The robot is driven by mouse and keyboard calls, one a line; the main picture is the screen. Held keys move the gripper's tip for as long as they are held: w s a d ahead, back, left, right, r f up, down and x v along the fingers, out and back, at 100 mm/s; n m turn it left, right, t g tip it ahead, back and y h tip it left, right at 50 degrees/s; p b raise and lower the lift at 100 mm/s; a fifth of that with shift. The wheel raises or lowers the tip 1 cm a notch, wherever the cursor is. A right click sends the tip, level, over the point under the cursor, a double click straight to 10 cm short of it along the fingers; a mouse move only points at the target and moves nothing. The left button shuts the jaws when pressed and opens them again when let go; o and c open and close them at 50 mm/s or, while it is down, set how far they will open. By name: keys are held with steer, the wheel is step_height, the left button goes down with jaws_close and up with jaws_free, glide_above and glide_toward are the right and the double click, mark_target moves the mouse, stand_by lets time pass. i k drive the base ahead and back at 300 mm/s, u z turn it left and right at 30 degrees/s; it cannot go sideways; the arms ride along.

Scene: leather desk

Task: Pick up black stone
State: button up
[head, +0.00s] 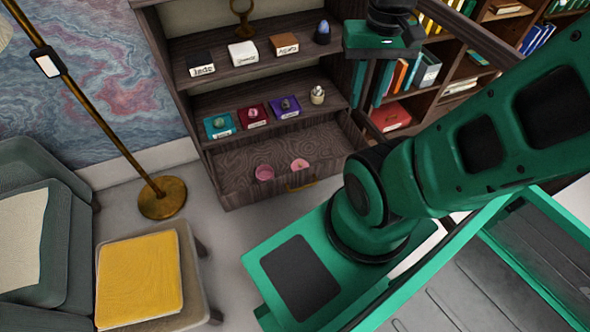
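A small dark stone (285,104) rests on a purple box (291,108) on the middle shelf; it looks grey to black at this size. A dark egg-shaped object (323,33) stands at the right end of the upper shelf and is also dark. I cannot tell which of these the task calls the black stone. My gripper (384,41) is at the top, right of the upper shelf and apart from both.
A teal box (219,126) and a red box (253,115) hold small stones left of the purple one. A small jar (317,95) stands right. Boxes line the upper shelf. Below, an open drawer (230,188) holds two pink bowls. A brass lamp (162,197) and yellow-topped stool (140,278) stand left.

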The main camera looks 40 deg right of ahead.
mark_target(286, 104)
steer(key=k, duration=1)
steer(key=z, duration=0.4)
steer(key=i, duration=1.3)
steer(key=z, duration=0.05)
